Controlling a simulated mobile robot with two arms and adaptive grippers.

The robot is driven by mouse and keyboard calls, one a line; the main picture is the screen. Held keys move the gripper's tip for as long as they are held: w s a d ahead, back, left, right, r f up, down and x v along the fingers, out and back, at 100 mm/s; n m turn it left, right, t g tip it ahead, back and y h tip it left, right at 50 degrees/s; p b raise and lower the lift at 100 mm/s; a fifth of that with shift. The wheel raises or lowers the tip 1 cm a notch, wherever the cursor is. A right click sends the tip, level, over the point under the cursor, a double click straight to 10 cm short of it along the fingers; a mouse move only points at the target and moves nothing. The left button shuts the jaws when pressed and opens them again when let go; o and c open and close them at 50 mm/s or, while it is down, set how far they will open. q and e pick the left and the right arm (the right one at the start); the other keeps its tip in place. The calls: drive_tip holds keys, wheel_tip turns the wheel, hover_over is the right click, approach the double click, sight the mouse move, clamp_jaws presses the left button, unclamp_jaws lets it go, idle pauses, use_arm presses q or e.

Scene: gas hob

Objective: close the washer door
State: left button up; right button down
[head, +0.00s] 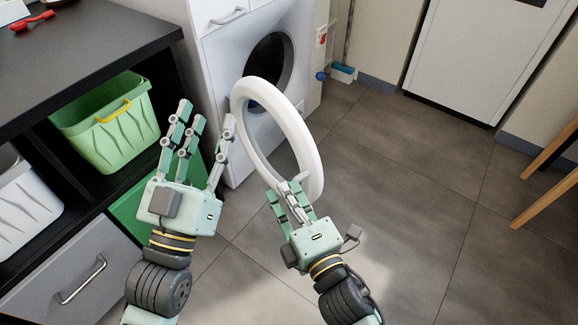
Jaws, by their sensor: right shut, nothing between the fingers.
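The white washer (222,62) stands at the top middle, with its dark round drum opening (272,62) in view. Its round white door ring (302,140) stands open, swung out from the front toward me. My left gripper (206,128) is open and empty, to the left of the door, with its fingers spread and pointing up the picture. My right gripper (292,203) is shut with nothing in it, at the lower edge of the door ring. Its fingers overlap the ring in the picture; I cannot tell if they touch it.
A dark shelf unit (100,62) with a green basket (108,125) and a white basket (25,195) is on the left. A white appliance (480,60) stands at the back right. Wooden legs (545,180) are at the right edge. The tiled floor (420,210) right of the door is clear.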

use_arm(q)
drive_tip(key=s+r+t+h+b, duration=0.1)
drive_tip(key=s+r+t, duration=0.3)
drive_tip(key=r, duration=0.2)
drive_tip(key=shift+s+a+h, duration=0.25)
drive_tip(key=shift+s+h, duration=0.05)
drive_tip(key=shift+s, duration=0.05)
use_arm(e)
drive_tip(key=w, duration=0.8)
drive_tip(key=shift+d, duration=0.25)
use_arm(q)
drive_tip(key=shift+w, duration=0.1)
use_arm(e)
drive_tip(key=shift+w+d, duration=0.1)
drive_tip(key=shift+w, duration=0.05)
